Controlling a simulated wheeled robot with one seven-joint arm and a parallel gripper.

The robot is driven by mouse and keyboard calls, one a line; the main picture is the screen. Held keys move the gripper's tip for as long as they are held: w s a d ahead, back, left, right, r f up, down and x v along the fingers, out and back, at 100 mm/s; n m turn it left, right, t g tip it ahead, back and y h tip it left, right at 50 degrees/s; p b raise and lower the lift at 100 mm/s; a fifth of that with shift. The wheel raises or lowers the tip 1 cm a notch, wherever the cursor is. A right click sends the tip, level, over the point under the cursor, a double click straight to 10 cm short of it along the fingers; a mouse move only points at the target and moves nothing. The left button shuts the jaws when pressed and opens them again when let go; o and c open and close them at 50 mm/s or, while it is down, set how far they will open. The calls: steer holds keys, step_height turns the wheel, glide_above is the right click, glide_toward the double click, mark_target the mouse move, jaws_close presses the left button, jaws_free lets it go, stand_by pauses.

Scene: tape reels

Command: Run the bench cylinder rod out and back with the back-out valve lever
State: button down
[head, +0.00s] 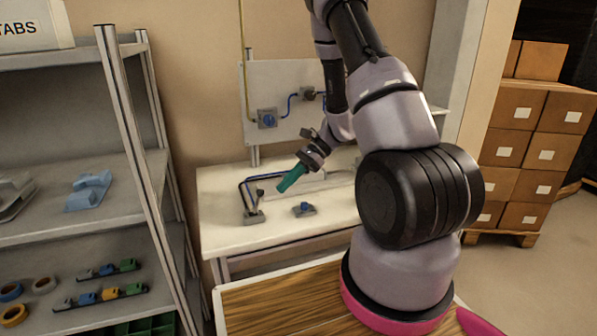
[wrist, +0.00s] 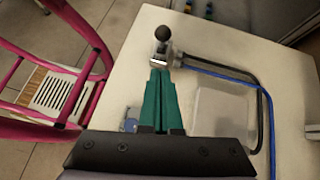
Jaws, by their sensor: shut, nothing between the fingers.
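The hand valve (head: 254,217) stands on the white bench, toward the left, with hoses rising from it. In the wrist view its lever shows as a dark ball knob (wrist: 162,33) above a pale metal body (wrist: 160,60). My gripper (head: 282,187) is over the bench, just right of the valve, angled down to the left. Its teal fingers (wrist: 160,73) are shut together with nothing between them. In the wrist view the tips appear right beside the valve; I cannot tell whether they touch it.
A small device with a blue knob (head: 304,209) sits on the bench right of the valve. A blue hose (wrist: 225,76) and a black hose run beside the valve. A back panel (head: 285,75) carries a blue fitting (head: 267,117). Shelves (head: 70,150) stand left.

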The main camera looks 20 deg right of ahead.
mark_target(258, 201)
steer(key=a, duration=0.3)
steer(key=shift+s+a+r, duration=0.25)
steer(key=shift+s+r, duration=0.05)
steer(key=shift+r, duration=0.1)
steer(key=shift+a+r, duration=0.1)
